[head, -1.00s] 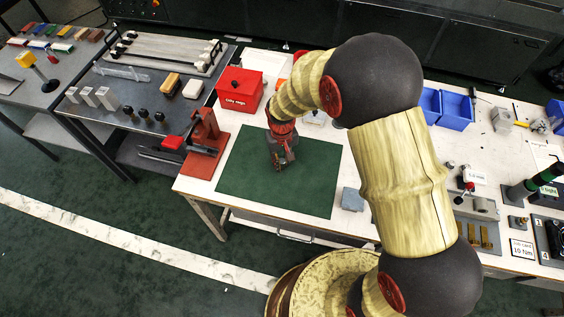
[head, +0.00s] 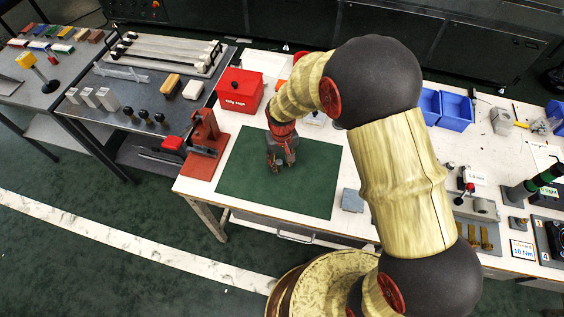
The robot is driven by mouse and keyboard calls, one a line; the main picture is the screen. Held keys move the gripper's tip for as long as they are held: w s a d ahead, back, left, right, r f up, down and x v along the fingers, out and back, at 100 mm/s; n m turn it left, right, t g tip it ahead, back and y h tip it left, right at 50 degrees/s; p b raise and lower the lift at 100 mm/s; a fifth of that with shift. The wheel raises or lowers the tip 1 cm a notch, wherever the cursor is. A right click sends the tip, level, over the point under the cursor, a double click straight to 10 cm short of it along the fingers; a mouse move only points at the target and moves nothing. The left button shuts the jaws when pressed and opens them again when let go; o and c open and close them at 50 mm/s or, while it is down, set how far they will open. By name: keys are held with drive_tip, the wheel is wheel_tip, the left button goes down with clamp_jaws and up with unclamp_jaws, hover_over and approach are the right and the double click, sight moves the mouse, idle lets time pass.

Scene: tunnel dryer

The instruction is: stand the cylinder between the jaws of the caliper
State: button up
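My gripper (head: 281,169) points down over the green mat (head: 315,195) on the white bench. Its two dark fingers look spread apart, and I see nothing clearly held between them. I cannot make out the caliper or its jaws with certainty; the area at the fingertips is small and dark. No cylinder can be told for sure near the gripper. A small grey round piece (head: 485,207) lies on the bench at the right, but I cannot tell whether it is the task's cylinder.
A red box (head: 240,90) stands behind the mat. A red stand (head: 205,135) is at the mat's left, and a grey-blue block (head: 353,200) at its right. Blue bins (head: 455,108) stand farther right. The mat's right and front parts are clear.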

wheel_tip(320, 180, up, 12)
drive_tip(key=p, duration=0.3)
drive_tip(key=shift+r, duration=0.2)
